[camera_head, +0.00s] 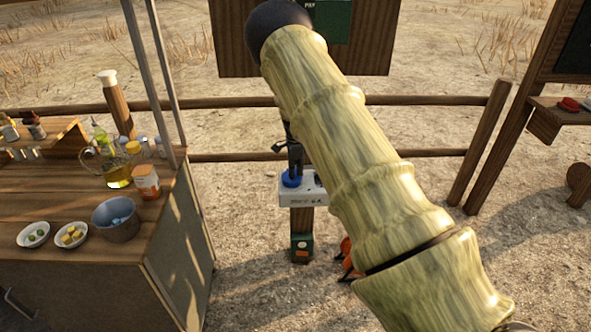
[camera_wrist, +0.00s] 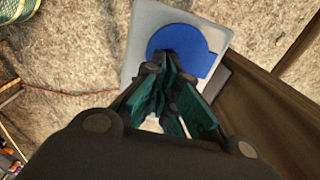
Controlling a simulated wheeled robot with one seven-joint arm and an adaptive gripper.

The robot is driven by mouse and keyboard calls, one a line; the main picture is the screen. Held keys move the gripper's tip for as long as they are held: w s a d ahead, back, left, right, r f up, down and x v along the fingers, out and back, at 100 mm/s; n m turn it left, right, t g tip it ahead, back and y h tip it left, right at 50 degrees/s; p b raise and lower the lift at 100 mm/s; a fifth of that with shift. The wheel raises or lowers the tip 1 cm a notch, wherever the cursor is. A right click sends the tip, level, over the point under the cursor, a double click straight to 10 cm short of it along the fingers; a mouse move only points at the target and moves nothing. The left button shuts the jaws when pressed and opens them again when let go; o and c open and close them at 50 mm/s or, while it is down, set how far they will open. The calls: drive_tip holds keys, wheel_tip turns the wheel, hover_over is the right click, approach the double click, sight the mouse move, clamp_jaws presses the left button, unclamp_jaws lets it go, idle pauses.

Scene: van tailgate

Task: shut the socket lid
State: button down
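The socket box (camera_head: 313,198) is a pale grey box on a wooden post (camera_head: 302,222), in the middle of the head view. Its blue lid (camera_head: 291,179) is on the box's left part. In the wrist view the blue lid (camera_wrist: 190,40) looks round with a squared side and lies over the grey box face (camera_wrist: 146,20). My gripper (camera_wrist: 170,68) has its dark, teal-padded fingers drawn close together, with nothing seen between them. Their tips overlap the lid's lower edge in the picture; contact is unclear. The lid's exact angle is unclear. In the head view my gripper (camera_head: 294,172) is above the lid.
A wooden counter (camera_head: 60,200) with bowls, a pot (camera_head: 115,218) and bottles stands at left. A rail fence (camera_head: 420,152) runs behind the post. A small green box (camera_head: 302,248) and an orange item (camera_head: 348,255) are low by the post. An orange cable (camera_wrist: 62,92) crosses the ground.

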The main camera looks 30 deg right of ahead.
wheel_tip(320, 180, up, 4)
drive_tip(key=shift+s+a+r+p, duration=0.1)
drive_tip(key=shift+r+p, duration=0.05)
drive_tip(key=shift+p, duration=0.9)
wheel_tip(320, 180, up, 10)
drive_tip(key=f+b, duration=0.1)
drive_tip(key=b, duration=0.2)
hover_over(296, 180)
drive_tip(key=shift+s+a+r, duration=0.25)
drive_tip(key=shift+s+a, duration=0.05)
drive_tip(key=shift+f, duration=0.1)
